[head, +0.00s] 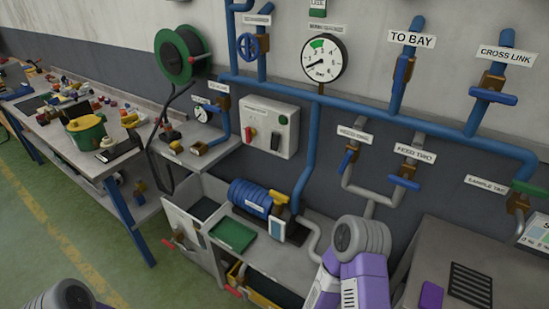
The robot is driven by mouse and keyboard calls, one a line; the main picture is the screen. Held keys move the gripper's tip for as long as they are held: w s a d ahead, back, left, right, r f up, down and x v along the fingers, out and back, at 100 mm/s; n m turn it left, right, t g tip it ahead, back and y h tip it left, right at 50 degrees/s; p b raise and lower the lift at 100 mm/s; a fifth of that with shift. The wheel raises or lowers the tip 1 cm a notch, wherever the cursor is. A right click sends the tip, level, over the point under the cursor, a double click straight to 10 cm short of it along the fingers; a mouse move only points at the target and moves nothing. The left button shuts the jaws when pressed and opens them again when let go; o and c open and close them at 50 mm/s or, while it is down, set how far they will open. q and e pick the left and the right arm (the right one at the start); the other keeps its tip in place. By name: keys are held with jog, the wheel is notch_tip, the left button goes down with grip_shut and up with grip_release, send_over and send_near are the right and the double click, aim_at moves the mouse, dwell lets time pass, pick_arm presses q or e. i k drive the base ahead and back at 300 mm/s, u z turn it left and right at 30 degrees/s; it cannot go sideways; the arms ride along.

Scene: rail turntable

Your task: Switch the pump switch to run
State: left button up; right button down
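A pale grey switch box (282,104) hangs on the wall below the blue pipe, left of centre. On its front are a red handle (250,134), a black handle (275,140) and a small green round part (283,120). Its label and markings are too small to read, so I cannot tell which handle is the pump switch or how it is set. A ribbed blue pump or motor (249,195) sits below the box on the grey bench. Purple and grey links of my arm show at the lower right, and a grey link at the lower left. Neither gripper shows.
A round gauge (324,58) is above the box, with blue pipes and labelled valves to the right. A green hose reel (183,54) and cluttered workbench (85,150) are left. A green tray (233,234) lies beside the pump. Green floor (50,220) is open at left.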

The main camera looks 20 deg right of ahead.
aim_at(274, 140)
jog(key=u, duration=0.5)
jog(key=i, duration=1.15)
jog(key=z, duration=0.5)
